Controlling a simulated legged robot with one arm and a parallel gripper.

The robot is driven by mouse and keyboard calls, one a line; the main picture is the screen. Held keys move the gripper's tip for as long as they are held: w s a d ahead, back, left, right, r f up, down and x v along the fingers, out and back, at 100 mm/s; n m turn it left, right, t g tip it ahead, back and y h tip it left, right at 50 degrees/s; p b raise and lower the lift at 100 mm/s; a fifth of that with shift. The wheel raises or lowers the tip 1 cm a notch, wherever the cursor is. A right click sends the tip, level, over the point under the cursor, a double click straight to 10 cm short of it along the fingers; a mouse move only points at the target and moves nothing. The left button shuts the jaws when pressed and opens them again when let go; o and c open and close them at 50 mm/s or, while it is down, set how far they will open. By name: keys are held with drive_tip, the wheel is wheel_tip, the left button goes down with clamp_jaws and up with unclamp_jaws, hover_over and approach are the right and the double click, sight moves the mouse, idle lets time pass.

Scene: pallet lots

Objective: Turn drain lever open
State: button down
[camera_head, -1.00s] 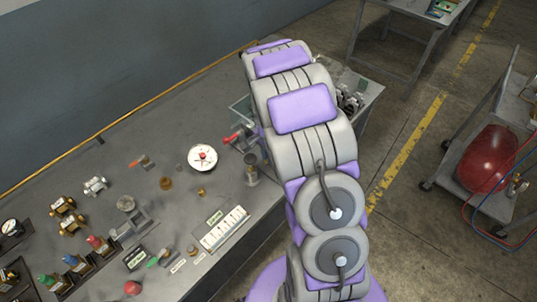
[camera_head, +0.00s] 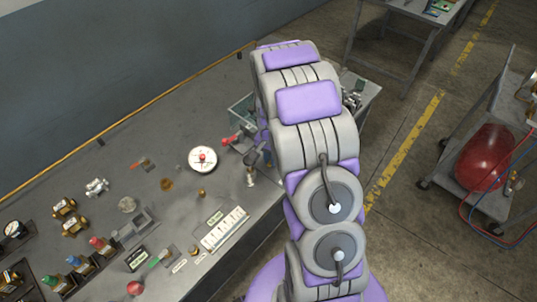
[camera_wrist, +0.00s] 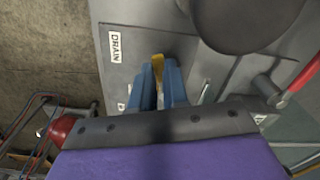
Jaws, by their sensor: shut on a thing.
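In the wrist view my gripper (camera_wrist: 160,88) has blue fingers closed around a yellow lever (camera_wrist: 158,62). The lever's tip shows between and just beyond the fingertips. A white label reading DRAIN (camera_wrist: 115,46) is on the grey surface to the left of the lever. A second label is partly hidden beside the left finger. The lever's base is hidden by the fingers.
A red handle (camera_wrist: 305,76) on a metal fitting is at the right in the wrist view. A large dark round body (camera_wrist: 245,20) is near the top. In the head view the workbench (camera_head: 125,165) holds a white dial (camera_head: 202,159) and several small fittings. A cart with a red tank (camera_head: 486,158) stands right.

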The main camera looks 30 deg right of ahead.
drive_tip(key=n, duration=0.1)
drive_tip(key=n+p, duration=0.1)
drive_tip(key=d+n, duration=0.1)
drive_tip(key=shift+s+r+n, duration=0.2)
drive_tip(key=shift+s+n, duration=0.15)
drive_tip(key=shift+n, duration=0.05)
drive_tip(key=n, duration=0.1)
drive_tip(key=n+p, duration=0.1)
drive_tip(key=d+n+p, duration=0.1)
drive_tip(key=shift+s+n, duration=0.25)
drive_tip(key=shift+n, duration=0.05)
drive_tip(key=d+n+p, duration=0.1)
drive_tip(key=n, duration=0.2)
drive_tip(key=shift+d+n, duration=0.2)
drive_tip(key=shift+n, duration=0.1)
drive_tip(key=shift+w+d+f+n+p, duration=0.1)
drive_tip(key=shift+d+n+p, duration=0.25)
drive_tip(key=shift+n, duration=0.5)
drive_tip(key=shift+d+n+p, duration=0.2)
drive_tip(key=shift+n+p, duration=0.25)
drive_tip(key=shift+n, duration=0.4)
drive_tip(key=c, duration=1.1)
unclamp_jaws()
drive_tip(key=shift+d+r+p, duration=0.1)
drive_tip(key=shift+r+p, duration=0.45)
drive_tip(key=shift+r, duration=8.05)
